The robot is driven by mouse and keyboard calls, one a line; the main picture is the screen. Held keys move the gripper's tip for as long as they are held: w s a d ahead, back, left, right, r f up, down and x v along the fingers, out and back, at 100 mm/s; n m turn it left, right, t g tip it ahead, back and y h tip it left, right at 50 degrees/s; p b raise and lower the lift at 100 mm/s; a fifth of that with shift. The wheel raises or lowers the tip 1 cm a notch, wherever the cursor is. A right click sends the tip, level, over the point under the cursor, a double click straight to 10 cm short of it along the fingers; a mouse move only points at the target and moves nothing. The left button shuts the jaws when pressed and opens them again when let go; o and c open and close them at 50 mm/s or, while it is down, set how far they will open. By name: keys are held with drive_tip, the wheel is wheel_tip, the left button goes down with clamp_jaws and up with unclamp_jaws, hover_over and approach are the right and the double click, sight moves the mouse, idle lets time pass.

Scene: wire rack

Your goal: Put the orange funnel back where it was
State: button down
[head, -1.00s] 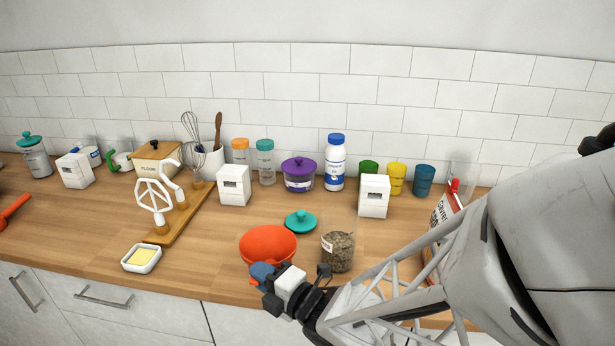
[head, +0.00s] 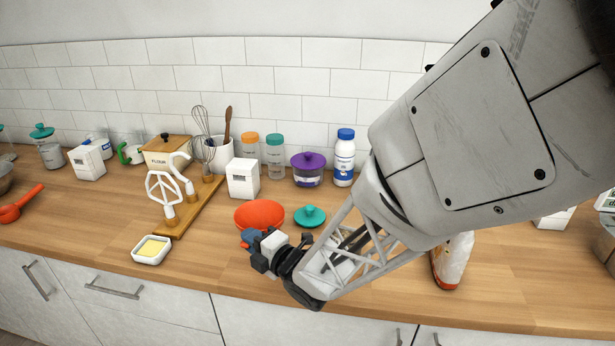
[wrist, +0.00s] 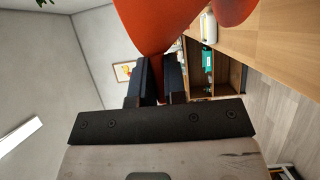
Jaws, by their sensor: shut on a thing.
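The orange funnel (head: 259,214) is in my gripper, over the counter between the white box and the front edge. Its wide mouth is up and its narrow end is at my gripper (head: 250,240). The wrist view shows the funnel (wrist: 150,22) close up, with its stem between the two dark fingers of my gripper (wrist: 158,72), which are shut on it. I cannot tell how far the funnel is above the counter.
A teal lid (head: 309,215) lies right of the funnel. A white box (head: 243,179) stands behind it. A wooden peg board (head: 187,221) with white beaters and a whisk is to the left, and a butter dish (head: 152,251) is in front. Bare counter (head: 215,265) lies between.

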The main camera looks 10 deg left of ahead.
drive_tip(key=shift+w+a+f, duration=0.15)
drive_tip(key=shift+w+a, duration=0.65)
drive_tip(key=shift+w, duration=0.2)
drive_tip(key=shift+w+a+f, duration=0.1)
drive_tip(key=shift+w+a, duration=0.7)
drive_tip(key=shift+w, duration=0.15)
drive_tip(key=shift+f, duration=1.9)
drive_tip(key=c, duration=1.2)
unclamp_jaws()
drive_tip(key=shift+o, duration=0.2)
drive_tip(key=shift+d, duration=0.1)
drive_tip(key=shift+v, duration=5.95)
